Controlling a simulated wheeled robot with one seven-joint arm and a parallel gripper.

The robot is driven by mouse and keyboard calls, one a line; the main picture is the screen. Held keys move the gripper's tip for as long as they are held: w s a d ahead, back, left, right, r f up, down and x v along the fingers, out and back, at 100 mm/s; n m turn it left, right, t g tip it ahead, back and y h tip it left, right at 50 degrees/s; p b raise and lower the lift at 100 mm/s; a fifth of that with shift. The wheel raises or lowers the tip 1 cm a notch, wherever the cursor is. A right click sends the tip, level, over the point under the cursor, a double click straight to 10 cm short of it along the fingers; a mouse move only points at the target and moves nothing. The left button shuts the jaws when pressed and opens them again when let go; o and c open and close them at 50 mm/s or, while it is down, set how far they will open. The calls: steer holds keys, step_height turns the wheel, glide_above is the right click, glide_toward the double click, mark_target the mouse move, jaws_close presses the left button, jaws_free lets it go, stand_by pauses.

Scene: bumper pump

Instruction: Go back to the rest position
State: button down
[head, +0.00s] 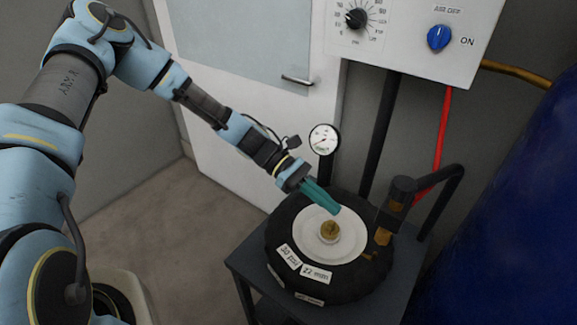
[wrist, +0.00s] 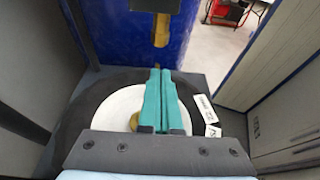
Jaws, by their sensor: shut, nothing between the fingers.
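My gripper (head: 334,207) has teal fingers that are shut with nothing between them. It hangs over the back left part of a round black bumper (head: 283,229) with a white disc (head: 305,247) and a brass-coloured cap (head: 330,231) in its middle. In the wrist view, the shut fingers (wrist: 160,72) point across the white disc (wrist: 110,108) and partly hide the brass cap (wrist: 135,122). I cannot tell whether the fingertips touch anything.
The bumper sits on a dark stand (head: 243,262). A post with a brass fitting (head: 384,235) and a black handle (head: 440,174) stands at its right. A gauge (head: 323,140), a control box (head: 410,35) and a blue tank (head: 515,210) are close by. Floor (head: 170,240) at left is clear.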

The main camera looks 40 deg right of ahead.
steer(key=w+a+r+m+t+y, duration=0.25)
steer(key=w+a+t, duration=0.55)
steer(key=w+a, duration=1.05)
steer(key=w+a+r+m+t+y, duration=0.1)
steer(key=a+r+t, duration=0.2)
steer(key=a, duration=0.8)
steer(key=w+a+r+m+t+b, duration=0.1)
steer(key=a+r+t, duration=0.3)
steer(key=a+r, duration=0.4)
steer(key=w+a, duration=0.1)
steer(key=a, duration=0.2)
steer(key=shift+a+y+b, duration=0.2)
steer(key=shift+y+b, duration=0.1)
steer(key=shift+y, duration=0.05)
